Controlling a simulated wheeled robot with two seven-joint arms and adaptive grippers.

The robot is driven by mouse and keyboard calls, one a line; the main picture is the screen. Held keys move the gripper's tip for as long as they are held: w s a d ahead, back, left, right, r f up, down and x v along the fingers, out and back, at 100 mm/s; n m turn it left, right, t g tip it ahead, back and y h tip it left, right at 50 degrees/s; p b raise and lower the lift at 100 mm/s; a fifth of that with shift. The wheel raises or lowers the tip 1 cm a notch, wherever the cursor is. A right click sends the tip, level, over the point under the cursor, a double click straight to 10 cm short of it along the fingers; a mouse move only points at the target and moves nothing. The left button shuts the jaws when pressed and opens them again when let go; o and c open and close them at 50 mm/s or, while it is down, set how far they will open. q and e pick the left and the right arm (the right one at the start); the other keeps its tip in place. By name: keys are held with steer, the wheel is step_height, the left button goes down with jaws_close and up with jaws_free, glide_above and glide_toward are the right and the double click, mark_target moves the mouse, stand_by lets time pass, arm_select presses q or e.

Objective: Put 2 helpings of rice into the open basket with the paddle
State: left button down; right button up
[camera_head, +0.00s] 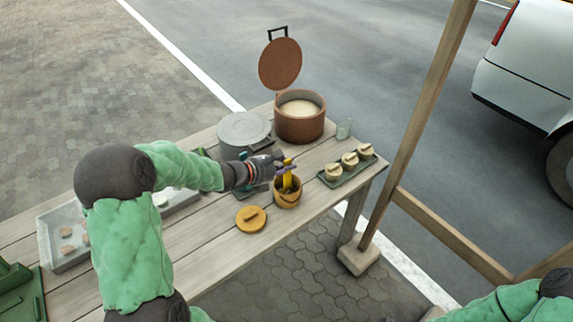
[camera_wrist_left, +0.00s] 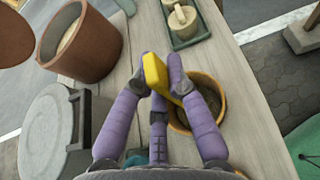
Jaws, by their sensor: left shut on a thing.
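My left gripper (camera_head: 284,165) is shut on the yellow paddle (camera_wrist_left: 157,76), also seen in the head view (camera_head: 289,183). The paddle reaches down at the open basket (camera_head: 287,199), a small round wooden one; whether its lower end is inside or just above I cannot tell. The basket also shows in the left wrist view (camera_wrist_left: 213,127), right of the fingers. A brown pot (camera_head: 300,126) with pale rice (camera_head: 299,108) inside stands behind the gripper, its round lid (camera_head: 280,63) raised. My right gripper is out of view; only part of that arm shows at the lower right.
A round wooden lid (camera_head: 251,218) lies left of the basket. A lidded grey pot (camera_head: 243,133) stands beside the brown pot. A green tray (camera_head: 347,171) with small lidded pots lies at right, near a glass (camera_head: 344,129). A grey tray (camera_head: 53,237) is at left.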

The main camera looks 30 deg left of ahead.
arm_select(q)
steer(key=shift+s+f+b, duration=0.1)
steer(key=shift+f+b, duration=0.2)
steer(key=shift+f, duration=0.05)
stand_by(1.1)
steer(key=shift+d+r, duration=0.1)
step_height(320, 180, up, 13)
steer(key=p, duration=1)
steer(key=shift+r+p, duration=0.15)
steer(key=shift+p, duration=0.15)
